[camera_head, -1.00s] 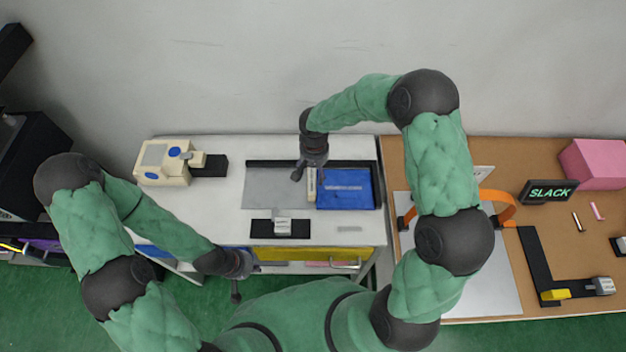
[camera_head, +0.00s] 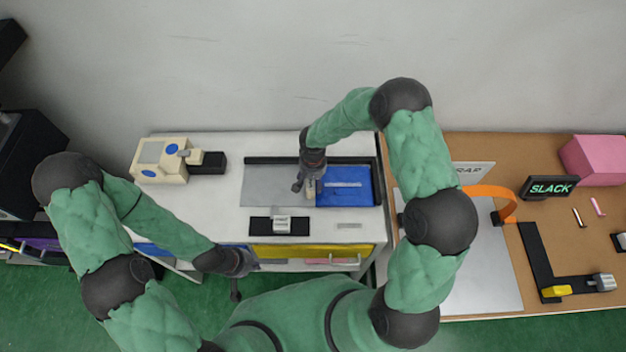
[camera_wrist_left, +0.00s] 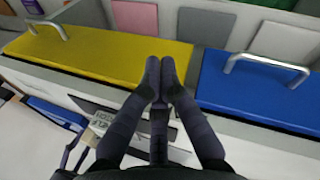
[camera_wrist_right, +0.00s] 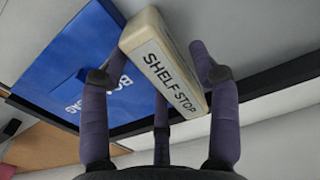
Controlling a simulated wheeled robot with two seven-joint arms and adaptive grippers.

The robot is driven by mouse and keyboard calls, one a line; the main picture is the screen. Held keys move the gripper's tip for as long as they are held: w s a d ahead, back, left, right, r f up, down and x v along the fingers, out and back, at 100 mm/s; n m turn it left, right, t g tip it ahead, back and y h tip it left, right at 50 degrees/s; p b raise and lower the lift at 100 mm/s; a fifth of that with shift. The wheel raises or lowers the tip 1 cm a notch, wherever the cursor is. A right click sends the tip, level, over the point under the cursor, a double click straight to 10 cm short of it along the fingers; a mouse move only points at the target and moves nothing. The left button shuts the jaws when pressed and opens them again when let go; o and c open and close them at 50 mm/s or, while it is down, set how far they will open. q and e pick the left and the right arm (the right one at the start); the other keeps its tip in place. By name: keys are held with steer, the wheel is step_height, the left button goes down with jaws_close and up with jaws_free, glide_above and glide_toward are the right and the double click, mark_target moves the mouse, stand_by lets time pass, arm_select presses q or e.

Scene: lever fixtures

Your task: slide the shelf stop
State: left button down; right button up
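The shelf stop (camera_head: 311,192) is a small pale block standing between the grey panel (camera_head: 270,186) and the blue bag (camera_head: 350,187) in a dark-edged frame on the white bench. Its "SHELF STOP" label is readable in the right wrist view (camera_wrist_right: 170,75). My right gripper (camera_head: 303,187) is over the stop. Its fingers are spread on either side of the block; firm contact cannot be seen. My left gripper (camera_head: 236,292) is shut and empty, low in front of the bench. In the left wrist view its fingertips (camera_wrist_left: 160,65) meet.
A grey slider on a black plate (camera_head: 262,226) lies in front of the frame. Yellow (camera_head: 290,252) and blue drawer fronts lie below. A cream device (camera_head: 160,160) stands left. The brown table (camera_head: 540,160) at right holds an orange strap (camera_head: 495,192) and a SLACK sign (camera_head: 549,188).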

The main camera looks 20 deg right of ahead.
jaws_close()
steer(key=w+a+b, duration=0.2)
steer(key=a, duration=0.4)
steer(key=w+a+b, duration=0.1)
steer(key=a+b, duration=0.1)
steer(key=a, duration=0.5)
steer(key=w+a+b, duration=0.2)
steer(key=a+b, duration=0.1)
steer(key=a, duration=0.4)
steer(key=shift+w+a+f, duration=0.15)
steer(key=shift+w+a, duration=0.1)
steer(key=shift+w, duration=0.1)
steer(key=shift+w+a, duration=0.15)
steer(key=shift+a, duration=0.5)
jaws_free()
steer(key=o, duration=0.4)
steer(key=shift+w+a, duration=0.1)
steer(key=shift+a, duration=0.05)
steer(key=shift+r, duration=0.25)
